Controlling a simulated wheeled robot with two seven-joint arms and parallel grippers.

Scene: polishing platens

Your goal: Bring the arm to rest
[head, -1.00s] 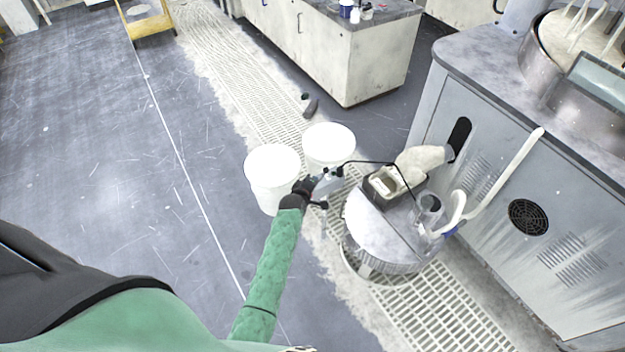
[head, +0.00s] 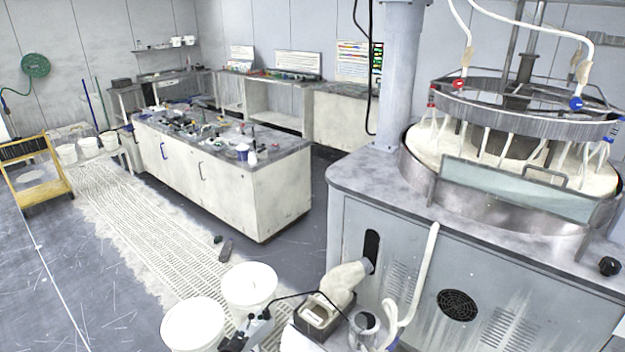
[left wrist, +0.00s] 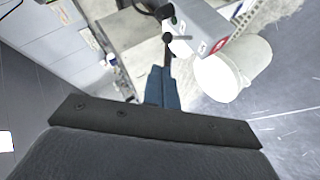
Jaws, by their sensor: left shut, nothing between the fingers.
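My left gripper shows in the left wrist view (left wrist: 161,88) with its blue fingers together and nothing between them. In the head view only a dark part of what looks like its end shows at the bottom edge, beside the white buckets; the rest of the arm is out of frame. A grey box with a red label (left wrist: 208,32) lies just beyond the fingertips in the wrist view; I cannot tell whether they touch. My right gripper is in neither view.
Two white buckets (head: 249,288) (head: 194,325) stand on the floor grating (head: 150,235). A large grey polishing machine (head: 400,215) fills the right, with a hose (head: 345,283) from its side. A cabinet bench (head: 225,185) stands behind.

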